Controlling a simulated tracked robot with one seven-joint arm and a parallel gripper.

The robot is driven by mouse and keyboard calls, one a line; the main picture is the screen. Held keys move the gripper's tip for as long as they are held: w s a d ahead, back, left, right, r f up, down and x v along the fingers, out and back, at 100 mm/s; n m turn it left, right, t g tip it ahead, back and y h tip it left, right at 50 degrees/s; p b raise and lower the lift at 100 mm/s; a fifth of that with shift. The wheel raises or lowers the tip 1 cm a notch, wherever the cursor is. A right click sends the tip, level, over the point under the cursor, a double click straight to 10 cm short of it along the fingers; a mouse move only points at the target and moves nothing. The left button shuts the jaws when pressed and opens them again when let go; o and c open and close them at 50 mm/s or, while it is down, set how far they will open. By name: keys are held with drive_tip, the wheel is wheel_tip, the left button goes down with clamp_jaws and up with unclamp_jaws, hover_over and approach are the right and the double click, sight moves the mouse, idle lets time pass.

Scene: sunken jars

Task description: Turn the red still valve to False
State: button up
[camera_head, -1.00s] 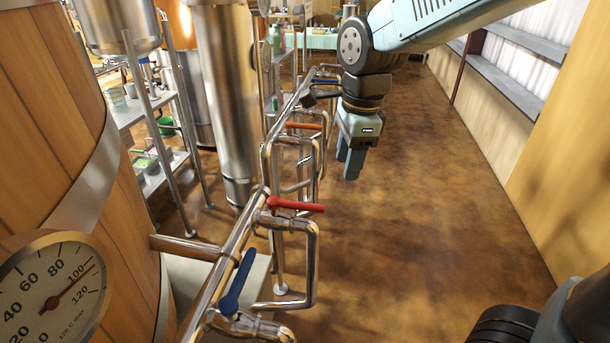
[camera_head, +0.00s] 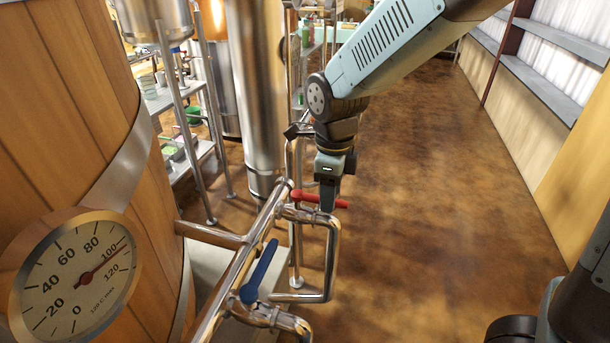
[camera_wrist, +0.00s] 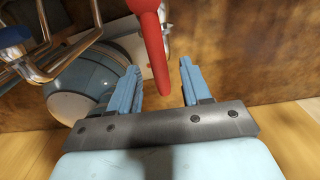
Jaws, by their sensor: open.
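The red valve handle (camera_head: 304,196) sits on the chrome pipework in the middle of the head view. It points to the right, out from the pipe. My gripper (camera_head: 328,203) hangs down at this handle, and its fingers cover part of it. In the wrist view my gripper (camera_wrist: 159,68) is open. The red handle (camera_wrist: 151,40) reaches in from the top, with its narrow end between the two blue fingers. A gap shows on both sides of it, and the fingers are not closed on it.
A blue valve handle (camera_head: 260,270) sits on the pipe nearer to me. A wooden vat with a round gauge (camera_head: 75,275) stands at the left, with a steel column (camera_head: 259,90) behind the pipes. The brown floor (camera_head: 440,200) to the right is clear.

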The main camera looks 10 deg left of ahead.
drive_tip(key=shift+f, duration=1.3)
drive_tip(key=shift+f, duration=0.1)
clamp_jaws()
